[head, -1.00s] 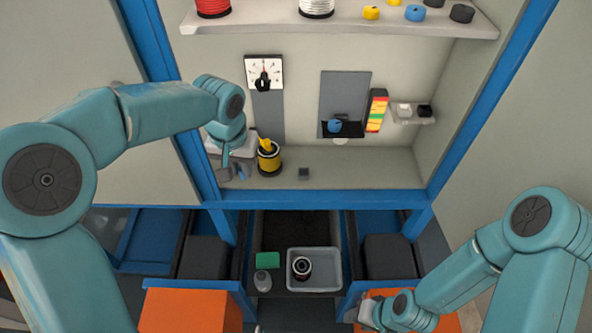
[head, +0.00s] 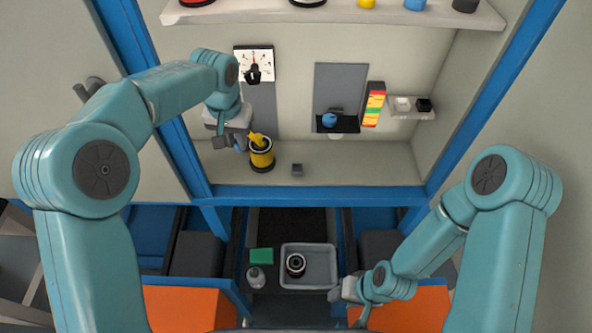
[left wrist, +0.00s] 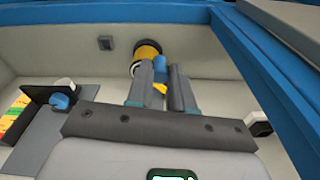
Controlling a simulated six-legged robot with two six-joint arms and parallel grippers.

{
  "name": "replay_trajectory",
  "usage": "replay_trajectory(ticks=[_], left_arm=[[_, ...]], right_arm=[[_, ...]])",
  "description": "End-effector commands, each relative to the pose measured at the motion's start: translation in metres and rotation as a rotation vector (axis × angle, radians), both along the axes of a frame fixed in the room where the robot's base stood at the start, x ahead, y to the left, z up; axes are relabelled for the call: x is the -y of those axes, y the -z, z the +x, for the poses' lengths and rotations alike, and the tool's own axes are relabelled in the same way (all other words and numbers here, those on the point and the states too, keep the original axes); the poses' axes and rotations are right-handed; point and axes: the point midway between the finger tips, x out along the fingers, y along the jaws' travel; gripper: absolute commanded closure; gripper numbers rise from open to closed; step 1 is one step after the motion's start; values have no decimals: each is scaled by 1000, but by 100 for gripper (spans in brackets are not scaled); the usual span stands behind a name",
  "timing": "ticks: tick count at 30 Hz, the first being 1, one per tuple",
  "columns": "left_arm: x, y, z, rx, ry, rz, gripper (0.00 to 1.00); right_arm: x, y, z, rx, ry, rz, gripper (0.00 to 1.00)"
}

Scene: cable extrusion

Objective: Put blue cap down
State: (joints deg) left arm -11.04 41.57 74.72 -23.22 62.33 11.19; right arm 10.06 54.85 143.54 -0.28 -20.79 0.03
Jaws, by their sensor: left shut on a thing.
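My left gripper (head: 229,143) is shut on a small blue cap (head: 240,143), just left of a yellow and black container (head: 261,156) on the bench. The cap appears held above the bench, partly hidden by the fingers. Another blue piece (head: 329,120) sits on the black ledge of the grey wall panel. My right gripper (head: 346,290) is low, near the clear tray; its fingers are too small to read.
The clear tray (head: 325,282) holds a dark round part (head: 296,264). A green block (head: 261,256) and a bottle (head: 256,278) stand left of it. A small grey block (head: 297,169) lies on the bench (head: 350,175), which is otherwise clear to the right.

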Motion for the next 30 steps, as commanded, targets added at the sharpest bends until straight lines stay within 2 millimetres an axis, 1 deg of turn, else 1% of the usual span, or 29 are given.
replay_trajectory(ticks=[1,6,10,12,15,18,20,22,26,30], left_arm=[[15,9,12,-1,34,1,100],[58,28,42,-3,147,1,100],[91,44,56,-5,233,-1,100],[107,52,60,-4,272,-2,100],[124,61,64,-3,320,-6,100],[135,67,65,-3,352,-8,100],[139,69,65,-3,364,-8,100],[142,76,65,-3,371,-9,100],[142,100,65,-5,374,-9,100],[142,117,66,-3,373,-10,100]], right_arm=[[0,4,0,0,0,0,52],[0,10,0,1,0,0,52],[0,15,0,0,0,0,52],[0,16,0,0,0,0,52],[0,18,0,0,0,0,52],[0,20,0,1,0,0,52],[0,20,0,1,0,0,52],[0,22,0,1,0,0,52],[0,27,0,1,0,0,52],[0,23,0,0,0,0,52]])
